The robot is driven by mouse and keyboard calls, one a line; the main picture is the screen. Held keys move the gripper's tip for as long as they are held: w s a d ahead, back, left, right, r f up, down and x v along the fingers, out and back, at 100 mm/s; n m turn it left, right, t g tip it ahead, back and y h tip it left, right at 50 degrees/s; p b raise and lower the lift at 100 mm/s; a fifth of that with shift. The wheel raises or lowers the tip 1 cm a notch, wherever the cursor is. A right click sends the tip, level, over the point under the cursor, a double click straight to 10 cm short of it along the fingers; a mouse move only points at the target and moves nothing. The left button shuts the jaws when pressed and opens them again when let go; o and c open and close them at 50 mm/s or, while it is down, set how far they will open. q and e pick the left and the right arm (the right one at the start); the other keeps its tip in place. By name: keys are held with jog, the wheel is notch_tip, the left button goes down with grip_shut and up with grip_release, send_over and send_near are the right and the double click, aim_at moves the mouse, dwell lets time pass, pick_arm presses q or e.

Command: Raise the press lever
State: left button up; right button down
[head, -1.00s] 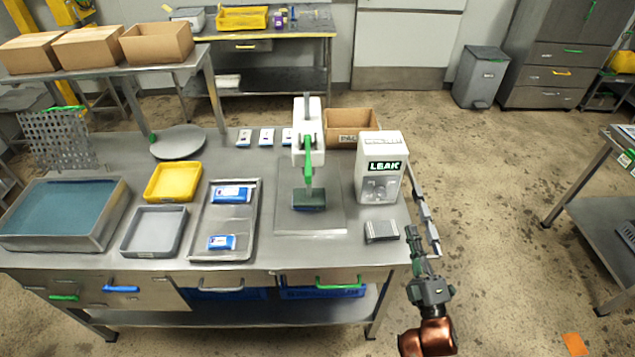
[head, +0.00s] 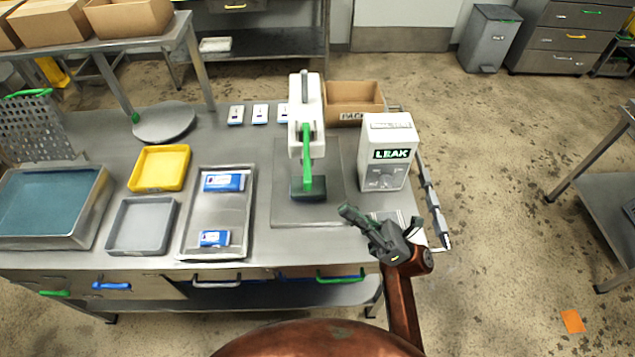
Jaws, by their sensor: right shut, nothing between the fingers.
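The press (head: 305,110) is a white column standing on a grey plate at the middle of the steel table. Its green lever (head: 307,158) hangs down in front of the column, with its lower end over a dark green block (head: 308,188) at the press's foot. My right gripper (head: 343,209) is shut and empty, over the table's front right part. Its tips point left, to the right of and nearer than the block, apart from the lever. My left gripper is not in view.
The white LEAK box (head: 388,150) stands right of the press, behind my right gripper. An open cardboard box (head: 355,98) stands behind. A steel tray (head: 190,247) with blue packets lies to the left, beside yellow (head: 138,180) and grey (head: 115,243) trays.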

pick_arm(q)
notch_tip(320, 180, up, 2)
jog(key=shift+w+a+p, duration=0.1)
jog(key=shift+p, duration=0.85)
pick_arm(e)
jog(key=x, duration=1)
